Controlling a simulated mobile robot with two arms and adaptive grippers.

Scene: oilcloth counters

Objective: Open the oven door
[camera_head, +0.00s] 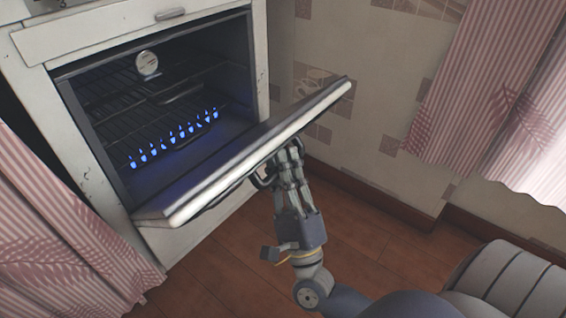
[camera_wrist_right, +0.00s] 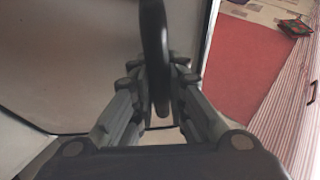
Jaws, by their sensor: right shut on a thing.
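The white oven (camera_head: 262,60) stands at the upper left of the head view. Its door (camera_head: 250,155) is swung down, partly open, and the cavity with dark racks (camera_head: 170,105) and a row of blue flames (camera_head: 170,140) shows. A dark handle (camera_head: 262,180) sits on the door's outer side. My right gripper (camera_head: 285,165) is at the door's outer side, shut on the handle. In the right wrist view the dark handle (camera_wrist_right: 154,50) runs between the fingers, with the pale door panel behind it. My left gripper is not in view.
Pink striped curtains hang at the left (camera_head: 50,230) and right (camera_head: 490,100). A tiled wall (camera_head: 350,60) stands right of the oven. The brown floor (camera_head: 215,265) below the door is clear. A red rug (camera_wrist_right: 240,85) shows in the wrist view.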

